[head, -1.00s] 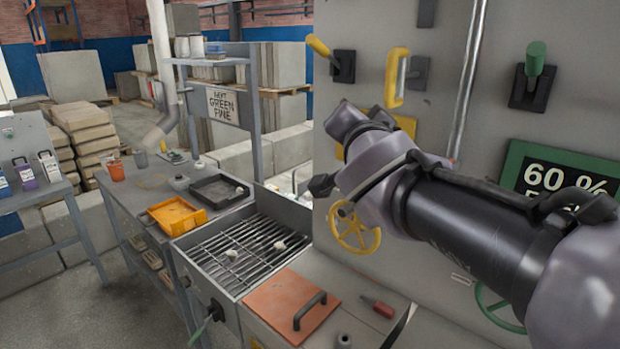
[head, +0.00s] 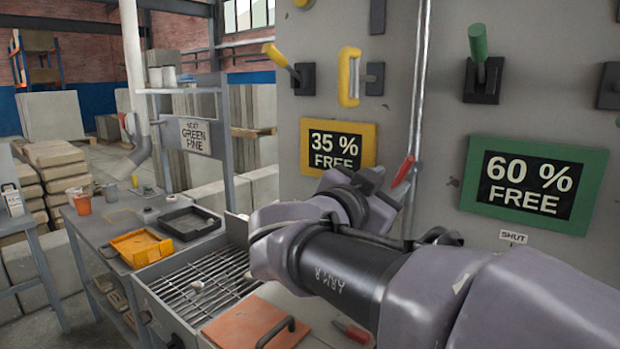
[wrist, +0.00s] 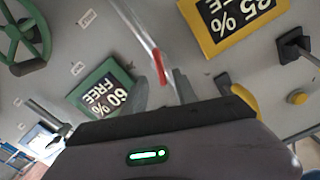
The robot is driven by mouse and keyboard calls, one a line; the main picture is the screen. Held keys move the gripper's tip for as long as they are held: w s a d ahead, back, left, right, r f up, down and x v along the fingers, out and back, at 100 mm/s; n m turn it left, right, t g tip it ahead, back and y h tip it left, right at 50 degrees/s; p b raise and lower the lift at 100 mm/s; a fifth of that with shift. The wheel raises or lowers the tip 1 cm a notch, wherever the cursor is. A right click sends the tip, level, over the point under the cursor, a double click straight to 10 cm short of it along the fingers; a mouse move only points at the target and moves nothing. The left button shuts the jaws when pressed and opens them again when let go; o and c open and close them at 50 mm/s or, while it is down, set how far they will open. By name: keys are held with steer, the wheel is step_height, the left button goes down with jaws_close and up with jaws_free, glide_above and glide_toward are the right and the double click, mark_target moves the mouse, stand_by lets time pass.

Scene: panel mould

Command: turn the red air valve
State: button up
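The red air valve (head: 403,170) shows as a slanted red lever on the vertical metal pipe, just right of my gripper (head: 370,182) in the head view. Its lower end is close to or behind the gripper there. In the wrist view the red lever (wrist: 159,66) lies against the pipe, a little beyond the gripper body. A gap seems to remain, but contact cannot be judged.
A yellow-framed 35 % sign (head: 340,148) is left of the pipe and a green-framed 60 % sign (head: 533,185) is right. Yellow (head: 282,62) and green (head: 479,55) levers stick out above. A grated bench (head: 200,285) stands lower left.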

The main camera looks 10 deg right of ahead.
mark_target(400, 174)
steer(key=x, duration=0.5)
steer(key=shift+w+d+b, duration=0.2)
steer(key=shift+d+b, duration=0.05)
steer(key=shift+b, duration=0.1)
jaws_close()
